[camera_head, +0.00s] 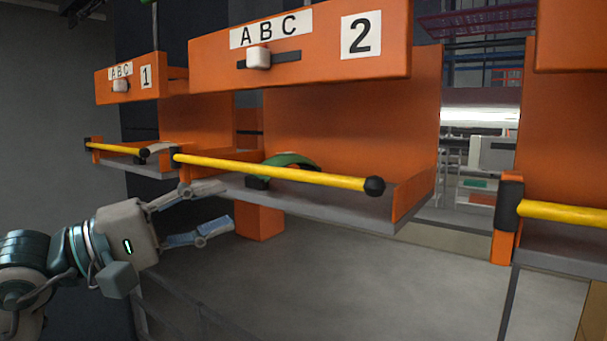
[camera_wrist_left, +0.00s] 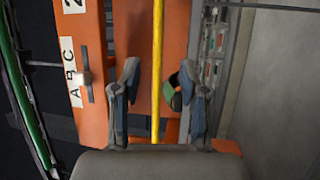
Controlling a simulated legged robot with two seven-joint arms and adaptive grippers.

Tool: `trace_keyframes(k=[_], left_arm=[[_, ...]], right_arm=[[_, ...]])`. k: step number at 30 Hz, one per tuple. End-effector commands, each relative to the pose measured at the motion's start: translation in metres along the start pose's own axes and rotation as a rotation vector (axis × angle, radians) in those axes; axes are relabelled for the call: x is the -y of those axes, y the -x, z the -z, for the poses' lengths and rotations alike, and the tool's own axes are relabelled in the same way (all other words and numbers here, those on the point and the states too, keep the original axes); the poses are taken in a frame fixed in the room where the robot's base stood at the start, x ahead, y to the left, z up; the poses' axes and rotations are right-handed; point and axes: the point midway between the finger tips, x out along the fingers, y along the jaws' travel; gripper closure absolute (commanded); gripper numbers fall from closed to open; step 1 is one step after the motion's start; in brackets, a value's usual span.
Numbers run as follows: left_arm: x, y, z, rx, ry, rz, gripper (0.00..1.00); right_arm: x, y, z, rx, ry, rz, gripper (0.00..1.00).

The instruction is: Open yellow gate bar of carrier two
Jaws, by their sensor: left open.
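My left gripper (camera_head: 222,208) is open, below and in front of the bar's left part. In the left wrist view the yellow bar (camera_wrist_left: 157,75) runs lengthwise between the spread fingers (camera_wrist_left: 160,85), with no visible contact. My right gripper is not in view.
A green and dark object (camera_head: 287,165) lies in carrier two's tray behind the bar. Carrier one (camera_head: 127,84) hangs at the left with its own yellow bar (camera_head: 118,149). Another carrier's yellow bar (camera_head: 560,212) is at the right. Grey floor lies below.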

Motion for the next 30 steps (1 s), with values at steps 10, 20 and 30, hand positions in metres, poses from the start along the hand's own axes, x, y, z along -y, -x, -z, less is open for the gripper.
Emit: trace_keyframes(k=[10, 20, 30], left_arm=[[-0.005, -0.082, -0.001, 0.005, 0.004, -0.003, 0.57], [-0.004, -0.136, -0.001, 0.004, 0.005, -0.005, 0.57], [-0.002, -0.144, -0.001, 0.003, 0.003, -0.004, 0.57]], right_arm=[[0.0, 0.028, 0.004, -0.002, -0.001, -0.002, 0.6], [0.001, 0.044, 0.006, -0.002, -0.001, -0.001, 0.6], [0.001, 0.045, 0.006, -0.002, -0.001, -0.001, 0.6]])
